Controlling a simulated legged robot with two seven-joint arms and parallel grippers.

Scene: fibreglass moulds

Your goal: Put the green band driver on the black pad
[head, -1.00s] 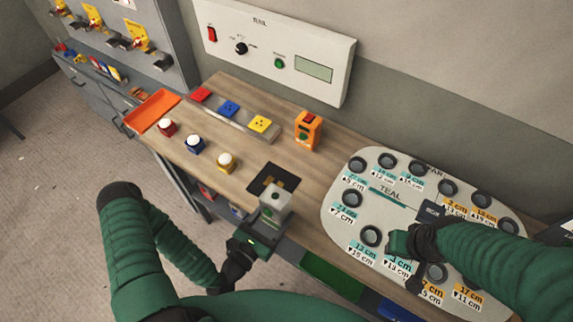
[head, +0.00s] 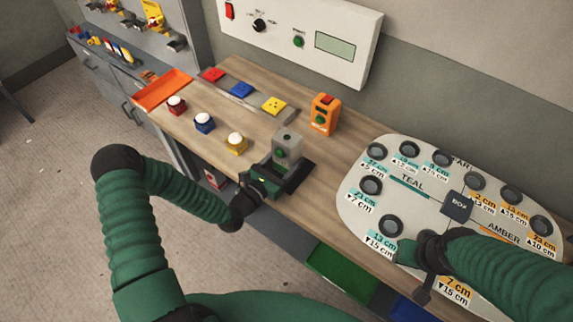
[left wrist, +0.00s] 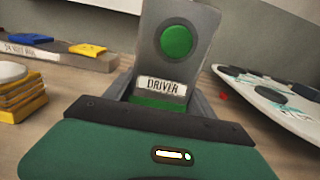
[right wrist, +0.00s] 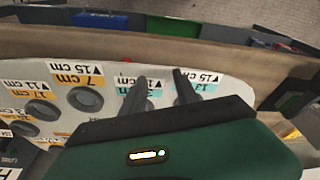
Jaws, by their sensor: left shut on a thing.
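The green band driver is a grey block with a green button, a DRIVER label and a green band low down. It is in the head view (head: 288,146) and fills the middle of the left wrist view (left wrist: 172,60). My left gripper (head: 276,174) is shut on it, and the block looks upright. The black pad (head: 303,178) lies on the bench under and beside the driver, mostly hidden by it and my gripper. I cannot tell whether the driver touches the pad. My right gripper (right wrist: 160,90) is open and empty over the white board's front edge.
Red, blue and yellow knobs (head: 236,142) stand left of the pad. An orange device (head: 324,114) stands behind it. The white board with black rings (head: 405,182) lies to the right. An orange tray (head: 162,90) is at the far left end.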

